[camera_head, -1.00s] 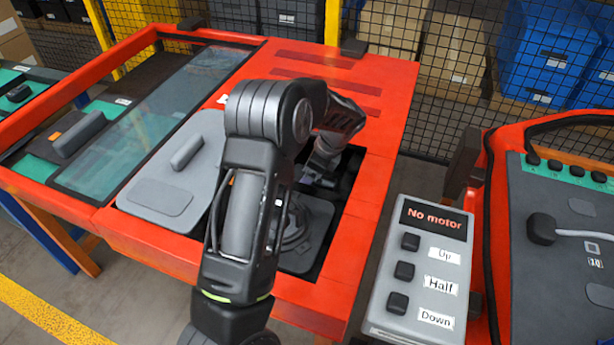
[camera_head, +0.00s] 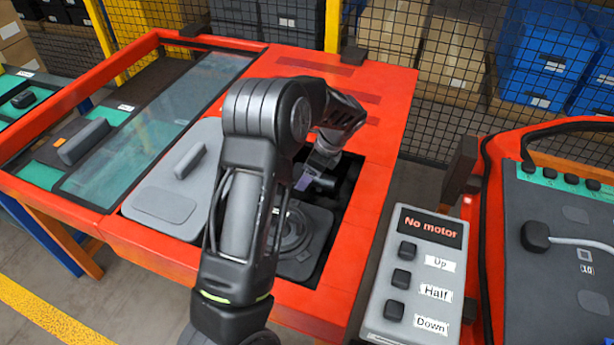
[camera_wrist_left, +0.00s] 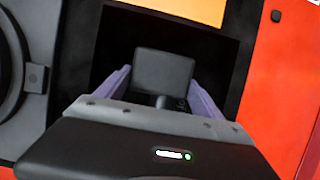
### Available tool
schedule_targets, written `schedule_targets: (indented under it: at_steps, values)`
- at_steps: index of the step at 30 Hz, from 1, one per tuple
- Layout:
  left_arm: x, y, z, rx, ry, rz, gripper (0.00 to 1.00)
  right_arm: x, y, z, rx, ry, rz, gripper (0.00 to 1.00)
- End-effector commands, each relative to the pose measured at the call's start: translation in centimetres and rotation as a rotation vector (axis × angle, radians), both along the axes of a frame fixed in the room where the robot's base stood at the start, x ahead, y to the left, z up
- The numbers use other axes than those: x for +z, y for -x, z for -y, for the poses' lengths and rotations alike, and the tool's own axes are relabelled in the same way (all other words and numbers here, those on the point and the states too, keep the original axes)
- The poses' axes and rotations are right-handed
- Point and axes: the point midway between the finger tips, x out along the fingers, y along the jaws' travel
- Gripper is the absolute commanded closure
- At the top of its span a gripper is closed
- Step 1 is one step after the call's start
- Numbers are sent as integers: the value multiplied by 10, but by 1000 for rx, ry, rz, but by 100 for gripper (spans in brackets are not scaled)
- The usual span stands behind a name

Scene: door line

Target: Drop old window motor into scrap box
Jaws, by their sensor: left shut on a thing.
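My left gripper (camera_head: 308,179) reaches down at the dark opening in the red door frame (camera_head: 385,150). Its purple fingers are shut on the old window motor, a dark block that shows between them in the left wrist view (camera_wrist_left: 163,72). In the head view a small dark part of the motor (camera_head: 324,184) shows beside the fingers, and my forearm hides some of the opening. I cannot tell how far the motor is clear of the opening. No box marked as scrap can be made out. My right gripper is not in view.
A grey control box (camera_head: 418,280) reads "No motor" and has Up, Half and Down buttons. A grey panel (camera_head: 178,185) lies left of the opening and a round grey part (camera_head: 295,232) in it. Mesh fencing, cardboard boxes and blue boxes (camera_head: 545,55) stand behind.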

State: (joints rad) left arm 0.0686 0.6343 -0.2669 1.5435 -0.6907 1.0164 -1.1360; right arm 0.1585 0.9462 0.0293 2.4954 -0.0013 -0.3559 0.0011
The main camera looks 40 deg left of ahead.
Motion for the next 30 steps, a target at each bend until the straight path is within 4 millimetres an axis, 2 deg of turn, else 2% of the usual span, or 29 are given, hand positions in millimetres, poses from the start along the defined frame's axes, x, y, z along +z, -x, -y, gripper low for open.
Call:
schedule_targets:
  at_steps: [1, 30]
  values:
    - [11, -1, 0, 0, -1, 3, 96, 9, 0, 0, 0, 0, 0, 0]
    - [111, -2, 0, 0, -1, 5, 96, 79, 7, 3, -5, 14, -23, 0]
